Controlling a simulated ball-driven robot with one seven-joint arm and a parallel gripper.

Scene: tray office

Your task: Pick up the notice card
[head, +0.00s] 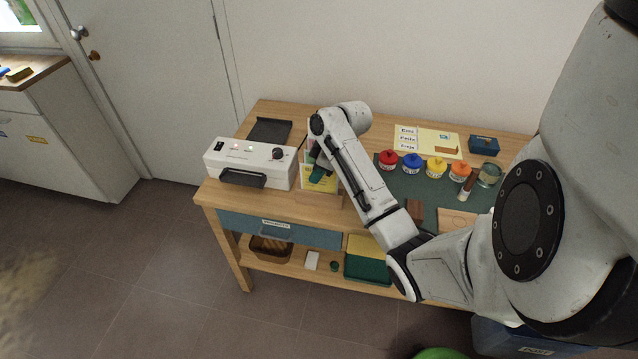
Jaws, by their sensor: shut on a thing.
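A yellow and white card (320,184), which looks like the notice card, stands at a wooden holder (319,199) on the table, just right of the white machine. My gripper (319,168) is at the upper part of this card and shut on it. My own arm hides most of the fingers and the card's right side. I cannot tell whether the card's lower edge is still inside the holder.
The white machine (240,162) stands close on the left, with a dark tray (269,131) behind it. On the right, several paint pots, including a red one (388,160), stand on a green mat (405,188). A small blue box (484,145) is at the back.

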